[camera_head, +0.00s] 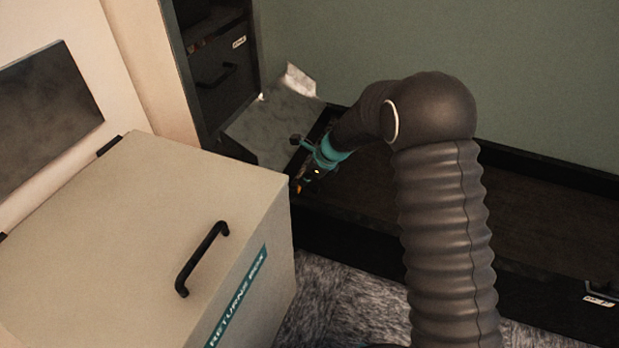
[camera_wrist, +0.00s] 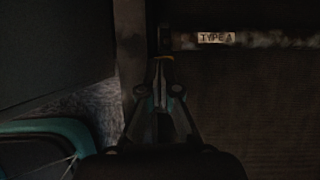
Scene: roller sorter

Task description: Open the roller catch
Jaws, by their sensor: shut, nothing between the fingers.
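My gripper (camera_head: 300,185) reaches down behind the far corner of the beige box in the head view, and that box partly hides what lies below it. In the wrist view my gripper (camera_wrist: 164,62) has its fingers together with nothing visible between them. Its tips appear just below a small dark upright piece (camera_wrist: 164,38) at the left end of a worn rail. I cannot tell whether this piece is the roller catch or whether the fingers touch it. A label reading TYPE A (camera_wrist: 216,38) is on the rail, right of the fingertips.
The beige RETURNS BOX (camera_head: 150,215) with a black handle stands close at left. A dark drawer cabinet (camera_head: 215,75) and a grey sloping sheet (camera_head: 277,122) are behind. A long dark bin (camera_head: 465,215) lies at right. Speckled floor (camera_head: 340,305) shows in front.

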